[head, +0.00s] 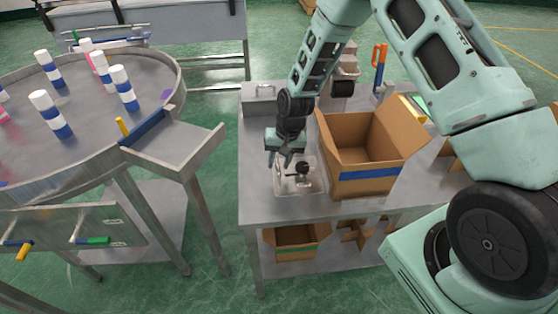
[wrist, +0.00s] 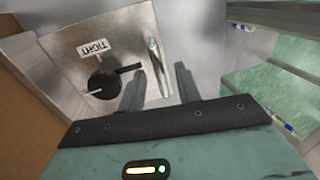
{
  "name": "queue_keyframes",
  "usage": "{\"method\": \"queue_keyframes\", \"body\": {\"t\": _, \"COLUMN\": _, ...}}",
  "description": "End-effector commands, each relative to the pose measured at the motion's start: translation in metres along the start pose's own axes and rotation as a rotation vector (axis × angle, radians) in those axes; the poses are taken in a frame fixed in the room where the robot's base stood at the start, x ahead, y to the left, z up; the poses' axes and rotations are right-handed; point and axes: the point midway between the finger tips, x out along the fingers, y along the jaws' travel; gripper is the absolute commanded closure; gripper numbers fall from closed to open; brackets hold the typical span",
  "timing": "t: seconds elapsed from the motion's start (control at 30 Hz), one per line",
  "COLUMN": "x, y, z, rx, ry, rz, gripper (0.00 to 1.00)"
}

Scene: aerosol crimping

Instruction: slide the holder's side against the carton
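The holder (head: 312,188) is a small pale square tray on the grey table, with a black knob on it. In the wrist view the holder (wrist: 75,45) shows a "TIGHT" label, the black knob and an upright metal handle. The open carton (head: 361,181) stands just to its right; its brown side (wrist: 25,90) shows at the left of the wrist view. Whether holder and carton touch, I cannot tell. My gripper (head: 280,160) is over the holder's left part. In the wrist view its fingers (wrist: 160,80) are apart, with the handle seen between them; no grip is clear.
A metal box (head: 262,93) sits at the table's back left. A dispenser (head: 343,80) and an orange-handled tool (head: 379,62) stand behind the carton. A round table (head: 90,125) with striped cans is at left. The tabletop left of the holder is clear.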

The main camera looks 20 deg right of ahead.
Motion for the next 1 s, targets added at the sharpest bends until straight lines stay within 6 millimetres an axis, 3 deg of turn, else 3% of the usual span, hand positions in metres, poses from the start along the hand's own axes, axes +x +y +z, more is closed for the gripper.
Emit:
{"method": "queue_keyframes", "body": {"t": 0.17, "x": -0.002, "y": 0.000, "z": 0.000, "rx": 0.000, "ry": 0.001, "rz": 0.000, "gripper": 0.67}}
{"method": "queue_keyframes", "body": {"t": 0.37, "x": -0.023, "y": 0.000, "z": -0.001, "rx": -0.001, "ry": 0.004, "rz": -0.001, "gripper": 0.67}}
{"method": "queue_keyframes", "body": {"t": 0.8, "x": -0.120, "y": 0.000, "z": -0.001, "rx": 0.000, "ry": 0.006, "rz": -0.001, "gripper": 0.67}}
{"method": "queue_keyframes", "body": {"t": 1.0, "x": -0.156, "y": 0.000, "z": -0.001, "rx": 0.000, "ry": 0.004, "rz": -0.001, "gripper": 0.67}}
